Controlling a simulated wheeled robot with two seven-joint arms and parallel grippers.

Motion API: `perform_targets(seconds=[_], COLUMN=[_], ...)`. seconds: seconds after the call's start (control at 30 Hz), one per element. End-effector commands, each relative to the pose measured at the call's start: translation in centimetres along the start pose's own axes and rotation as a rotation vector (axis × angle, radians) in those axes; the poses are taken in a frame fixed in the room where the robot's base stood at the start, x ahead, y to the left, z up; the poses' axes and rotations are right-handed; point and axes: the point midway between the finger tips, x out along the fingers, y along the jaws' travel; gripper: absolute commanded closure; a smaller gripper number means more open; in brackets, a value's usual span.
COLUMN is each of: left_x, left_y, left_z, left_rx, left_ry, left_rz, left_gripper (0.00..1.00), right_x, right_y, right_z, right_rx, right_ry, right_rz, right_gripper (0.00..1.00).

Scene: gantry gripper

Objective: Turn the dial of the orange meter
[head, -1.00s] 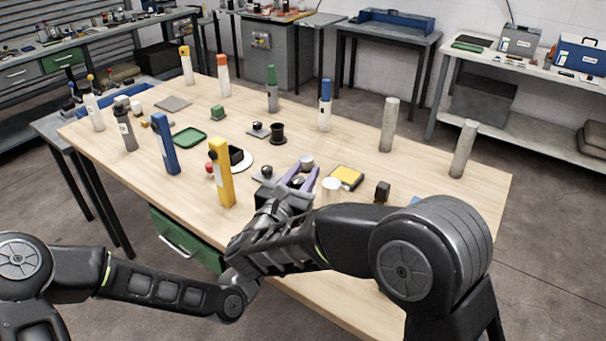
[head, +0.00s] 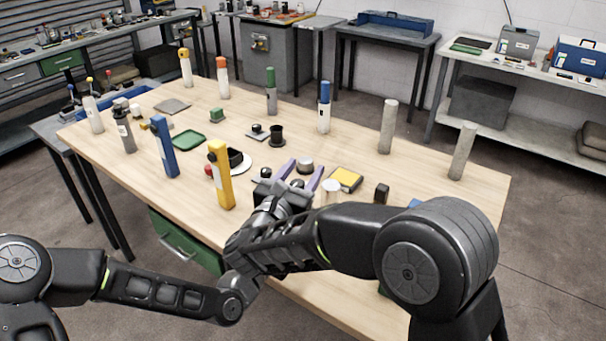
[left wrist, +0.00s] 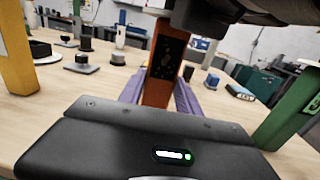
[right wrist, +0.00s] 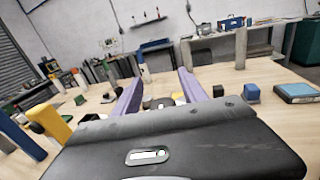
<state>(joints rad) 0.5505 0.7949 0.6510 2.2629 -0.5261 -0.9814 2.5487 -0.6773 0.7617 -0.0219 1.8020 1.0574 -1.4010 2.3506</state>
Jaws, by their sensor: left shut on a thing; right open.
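The orange meter (left wrist: 156,92) stands upright in the left wrist view, with a dark face near its top. My left gripper (left wrist: 160,84) has its purple fingers on either side of it, shut on it. In the head view I cannot make out the meter or the left gripper, and my right arm covers that part of the table. I cannot make out the dial clearly. My right gripper (head: 303,172) is open and empty over the front of the table; its spread purple fingers also show in the right wrist view (right wrist: 160,88).
A yellow meter (head: 221,177) and a blue one (head: 164,148) stand left of the right gripper. A green post (left wrist: 288,112) stands right of the orange meter. Small knobs, a yellow-topped block (head: 346,178) and grey cylinders (head: 388,126) stand on the table (head: 330,150).

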Motion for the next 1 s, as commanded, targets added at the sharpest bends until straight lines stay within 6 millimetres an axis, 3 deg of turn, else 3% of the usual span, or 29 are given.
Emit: perform_targets(seconds=[0.5,1.0], left_x=[0.0,0.0], left_y=[0.2,0.2], left_z=[-0.1,0.0], left_rx=[0.001,0.001], left_ry=[0.001,0.0], left_rz=[0.004,0.004], left_gripper=[1.0,1.0], right_x=[0.0,0.0], right_y=[0.2,0.2], right_z=[8.4,9.1], right_rx=[0.003,0.001], right_ry=[-0.002,-0.001], right_rz=[0.0,0.0], right_gripper=[0.5,0.5])
